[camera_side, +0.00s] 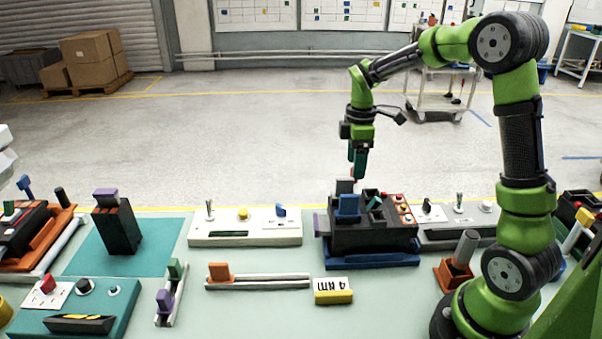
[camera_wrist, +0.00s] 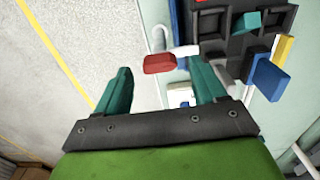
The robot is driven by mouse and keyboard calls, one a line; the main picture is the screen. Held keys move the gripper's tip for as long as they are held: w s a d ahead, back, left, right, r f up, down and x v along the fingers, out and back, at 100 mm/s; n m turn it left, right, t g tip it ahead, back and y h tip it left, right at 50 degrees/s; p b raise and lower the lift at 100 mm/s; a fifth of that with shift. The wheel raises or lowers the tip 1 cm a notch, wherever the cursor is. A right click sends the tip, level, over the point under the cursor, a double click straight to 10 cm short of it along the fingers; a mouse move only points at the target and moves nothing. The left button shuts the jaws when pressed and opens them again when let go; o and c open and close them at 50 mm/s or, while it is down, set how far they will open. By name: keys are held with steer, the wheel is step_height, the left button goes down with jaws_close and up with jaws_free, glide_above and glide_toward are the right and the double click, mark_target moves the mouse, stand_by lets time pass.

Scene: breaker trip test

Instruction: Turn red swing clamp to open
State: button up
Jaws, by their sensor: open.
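The red swing clamp (camera_wrist: 159,64) shows in the wrist view as a short red handle on a whitish arm (camera_wrist: 185,51), beside the black breaker block (camera_wrist: 236,46). In the side view the clamp is mostly hidden behind the block (camera_side: 372,236). My gripper (camera_wrist: 163,76) is open, with its two teal fingers apart. In the wrist view the red handle shows between and just beyond the fingertips, nearer the right finger. I cannot tell its height gap from the fingers. In the side view my gripper (camera_side: 357,174) points down behind the block and looks empty.
The block carries a blue lever (camera_side: 348,205) and a teal lever (camera_wrist: 247,22) close to my right finger. A white switch panel (camera_side: 245,238) stands left of the block, and a grey panel (camera_side: 455,235) stands right. Open floor (camera_wrist: 60,40) lies beyond the bench edge.

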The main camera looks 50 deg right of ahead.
steer(key=shift+f, duration=1.1)
steer(key=c, duration=1.1)
steer(key=shift+o, duration=0.2)
